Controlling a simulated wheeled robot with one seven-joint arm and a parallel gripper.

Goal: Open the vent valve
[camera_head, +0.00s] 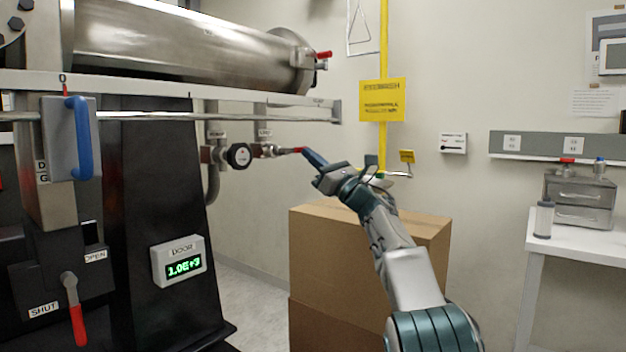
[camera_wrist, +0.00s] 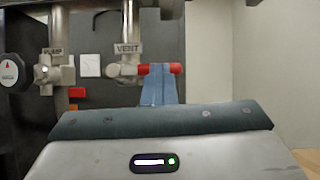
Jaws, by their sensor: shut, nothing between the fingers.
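The vent valve (camera_wrist: 124,68) is a small metal valve under a VENT label. It also shows in the head view (camera_head: 264,150), at the end of the pipework. Its red handle (camera_wrist: 144,69) points to the right, roughly level; its tip shows in the head view (camera_head: 298,150). My gripper (camera_wrist: 160,72) is shut and empty, with its blue-grey fingers in front of the handle and hiding part of it. In the head view my gripper (camera_head: 308,153) is at the handle's right end. I cannot tell whether they touch.
A cardboard box (camera_head: 340,250) stands below my arm. A yellow pole with a sign (camera_head: 382,100) is behind. A white table (camera_head: 575,240) is at the right.

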